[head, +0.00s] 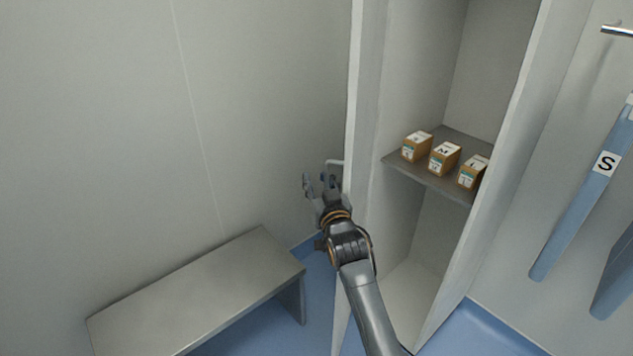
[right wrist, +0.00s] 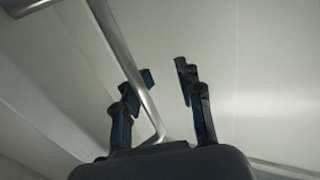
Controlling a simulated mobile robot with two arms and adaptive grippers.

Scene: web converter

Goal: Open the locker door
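The locker (head: 410,80) stands right of centre in the head view with its inside showing. Its door (head: 353,90) is swung out to the left and shows nearly edge-on. A bar handle (head: 336,163) sticks out from the door's left face. My right gripper (head: 319,183) is beside that handle, on the left of the door. In the right wrist view, its two fingers (right wrist: 167,76) stand apart and the handle bar (right wrist: 130,65) runs down beside the left finger, its lower end between the fingers. I cannot tell whether they touch. My left gripper is not in view.
A grey bench (head: 200,290) stands at lower left against the wall. Several small boxes (head: 445,158) sit on the locker's shelf (head: 428,181). Blue garments (head: 590,190) hang at right, one labelled S. Blue floor (head: 318,275) shows between bench and locker.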

